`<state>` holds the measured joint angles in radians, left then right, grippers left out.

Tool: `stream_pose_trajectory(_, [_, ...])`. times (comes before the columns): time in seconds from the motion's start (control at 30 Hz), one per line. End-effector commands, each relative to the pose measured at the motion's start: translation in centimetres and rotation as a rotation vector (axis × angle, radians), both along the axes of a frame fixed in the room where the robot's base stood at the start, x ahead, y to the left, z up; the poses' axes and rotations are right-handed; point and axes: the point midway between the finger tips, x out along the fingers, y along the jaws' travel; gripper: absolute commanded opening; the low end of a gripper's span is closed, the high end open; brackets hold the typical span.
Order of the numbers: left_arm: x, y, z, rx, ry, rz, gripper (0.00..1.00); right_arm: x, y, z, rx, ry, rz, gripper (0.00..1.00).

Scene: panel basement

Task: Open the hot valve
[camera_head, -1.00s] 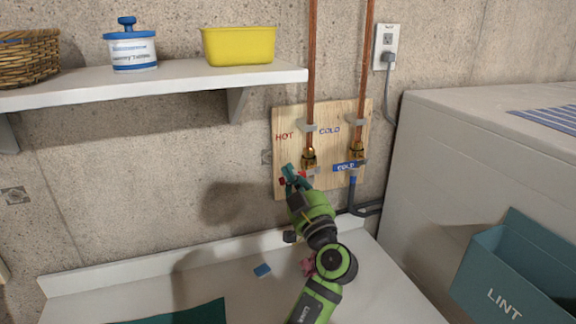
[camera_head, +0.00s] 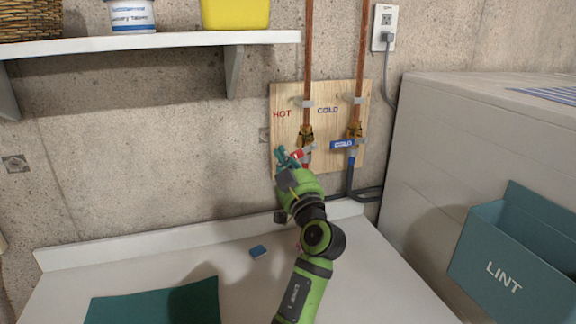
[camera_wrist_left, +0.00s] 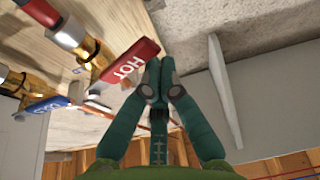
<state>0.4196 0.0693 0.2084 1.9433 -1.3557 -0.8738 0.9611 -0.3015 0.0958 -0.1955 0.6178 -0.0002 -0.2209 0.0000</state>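The hot valve is a brass valve (camera_head: 306,136) on the left copper pipe, on a wooden board (camera_head: 346,96) marked HOT and COLD. Its red handle (camera_head: 305,150) is partly hidden by my left gripper (camera_head: 287,158) in the head view. In the left wrist view the red HOT handle (camera_wrist_left: 127,62) sticks out sideways from its brass body. The teal fingers of my left gripper (camera_wrist_left: 160,82) are together beside the handle's free end, with nothing seen between them. I cannot tell if they touch the handle. My right gripper is not in view.
The cold valve's blue handle (camera_head: 343,144) is close on the right. A white shelf (camera_head: 150,44) juts out at upper left. A teal LINT bin (camera_head: 505,265) hangs at right.

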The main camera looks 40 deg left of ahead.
Motion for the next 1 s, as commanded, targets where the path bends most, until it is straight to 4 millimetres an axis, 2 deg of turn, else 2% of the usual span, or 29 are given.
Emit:
stream_pose_trajectory(0.1, [0.0,-0.1,0.1,-0.001,0.000,-0.001,0.00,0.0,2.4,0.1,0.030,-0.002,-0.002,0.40])
stream_pose_trajectory(0.17, [0.1,-0.1,0.1,-0.001,0.000,-0.001,0.00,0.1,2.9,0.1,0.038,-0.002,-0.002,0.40])
stream_pose_trajectory(0.23, [0.1,-0.1,0.1,-0.001,0.000,-0.002,0.00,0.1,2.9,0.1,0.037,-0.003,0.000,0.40])
stream_pose_trajectory(0.3, [0.0,-0.1,0.1,-0.001,-0.001,-0.002,0.00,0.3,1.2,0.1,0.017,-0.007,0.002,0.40])
stream_pose_trajectory(0.37, [0.0,-0.1,0.4,-0.001,-0.002,-0.002,0.00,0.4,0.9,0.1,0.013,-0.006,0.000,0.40])
stream_pose_trajectory(0.47, [0.1,-0.1,1.6,-0.003,-0.006,-0.002,0.00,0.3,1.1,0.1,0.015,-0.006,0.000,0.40])
stream_pose_trajectory(0.8, [0.0,-0.2,8.0,-0.001,-0.007,-0.003,0.00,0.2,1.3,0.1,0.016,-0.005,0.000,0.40])
stream_pose_trajectory(1.0, [0.1,-0.3,9.8,-0.001,-0.002,-0.003,0.00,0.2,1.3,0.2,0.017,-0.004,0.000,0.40])
